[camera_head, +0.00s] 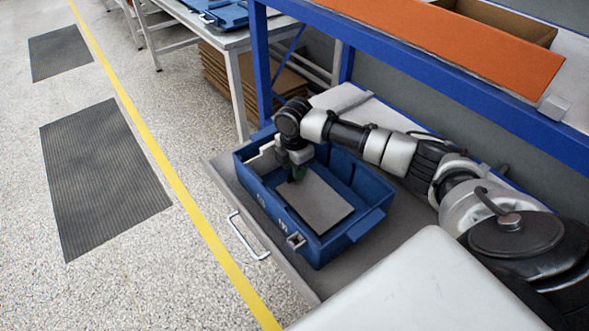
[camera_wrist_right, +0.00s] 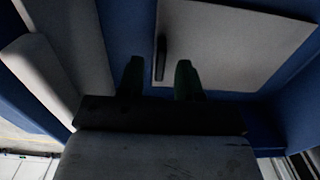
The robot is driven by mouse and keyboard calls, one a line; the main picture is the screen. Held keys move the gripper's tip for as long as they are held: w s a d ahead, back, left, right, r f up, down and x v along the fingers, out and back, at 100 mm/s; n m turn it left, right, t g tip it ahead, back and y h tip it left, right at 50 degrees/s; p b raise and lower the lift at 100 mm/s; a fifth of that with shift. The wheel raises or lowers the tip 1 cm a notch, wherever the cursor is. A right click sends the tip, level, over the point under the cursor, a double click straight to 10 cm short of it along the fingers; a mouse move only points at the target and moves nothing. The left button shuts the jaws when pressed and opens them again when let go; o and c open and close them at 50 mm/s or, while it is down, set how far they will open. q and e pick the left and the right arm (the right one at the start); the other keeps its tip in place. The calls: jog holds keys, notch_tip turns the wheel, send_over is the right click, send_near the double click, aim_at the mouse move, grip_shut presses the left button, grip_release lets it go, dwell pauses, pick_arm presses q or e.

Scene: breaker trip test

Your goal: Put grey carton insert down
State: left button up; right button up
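The grey carton insert (camera_head: 318,203) is a flat grey panel lying inside the blue crate (camera_head: 345,241). In the right wrist view the panel (camera_wrist_right: 235,48) shows a dark narrow strip (camera_wrist_right: 161,58) near its edge. My right gripper (camera_head: 294,176) reaches down into the crate at the panel's far left end. In the wrist view its two green fingertips (camera_wrist_right: 160,78) stand apart, one on each side of the strip's line, with a visible gap and nothing held between them. Whether a fingertip touches the panel, I cannot tell. My left gripper is not in view.
The crate stands on a grey surface with a metal handle (camera_head: 249,238) at its edge. A pale piece (camera_head: 265,160) sits at the crate's left end. A blue rack frame (camera_head: 440,75) with an orange-fronted shelf (camera_head: 450,38) stands behind. Open floor (camera_head: 190,270) lies left.

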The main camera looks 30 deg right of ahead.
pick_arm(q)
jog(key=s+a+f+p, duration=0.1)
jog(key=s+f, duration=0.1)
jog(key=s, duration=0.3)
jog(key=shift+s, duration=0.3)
pick_arm(e)
notch_tip(320, 180, up, 11)
